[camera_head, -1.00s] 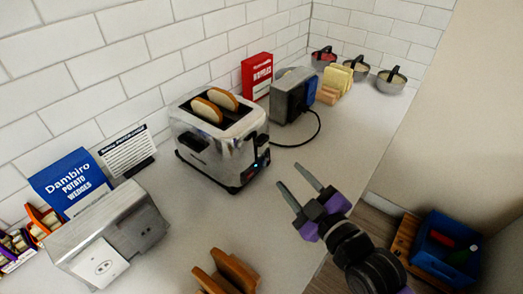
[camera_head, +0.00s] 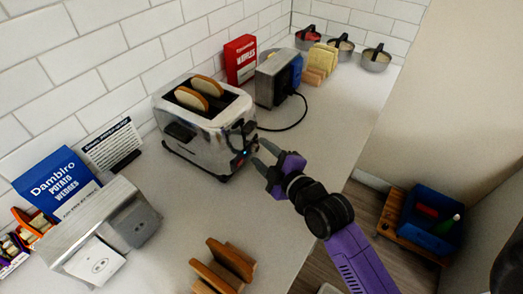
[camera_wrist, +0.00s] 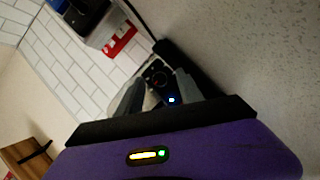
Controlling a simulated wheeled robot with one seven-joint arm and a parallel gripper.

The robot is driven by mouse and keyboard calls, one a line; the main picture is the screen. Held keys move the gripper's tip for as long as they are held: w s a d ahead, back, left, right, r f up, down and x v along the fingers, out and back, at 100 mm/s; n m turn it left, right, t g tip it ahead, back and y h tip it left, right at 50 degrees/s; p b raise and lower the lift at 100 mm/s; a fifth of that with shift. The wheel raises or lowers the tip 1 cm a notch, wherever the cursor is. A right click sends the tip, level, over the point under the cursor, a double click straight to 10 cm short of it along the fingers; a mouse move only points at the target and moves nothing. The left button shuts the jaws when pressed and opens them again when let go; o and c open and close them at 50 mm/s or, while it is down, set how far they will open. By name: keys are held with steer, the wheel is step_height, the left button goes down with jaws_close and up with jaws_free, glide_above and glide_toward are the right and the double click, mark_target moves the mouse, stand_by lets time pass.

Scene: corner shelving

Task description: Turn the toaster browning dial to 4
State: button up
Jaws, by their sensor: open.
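The toaster (camera_head: 205,125) is a shiny metal box on the counter with two bread slices (camera_head: 191,98) standing in its top slots. Its control end faces right and shows a blue light, with a dark lever above. My gripper (camera_head: 261,158) is open and empty, its fingertips just in front of that control end. In the wrist view the toaster's dark control panel (camera_wrist: 158,75) shows between my two fingers (camera_wrist: 155,92), with a round dial-like knob and a blue light. The dial's setting is too small to read.
A grey appliance (camera_head: 275,80) with a black cord and a red box (camera_head: 240,60) stand behind the toaster. Free counter lies right of the toaster.

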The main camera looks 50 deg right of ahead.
steer(key=shift+w+d+f, duration=0.1)
steer(key=shift+w, duration=0.2)
jaws_close()
steer(key=shift+p, duration=0.35)
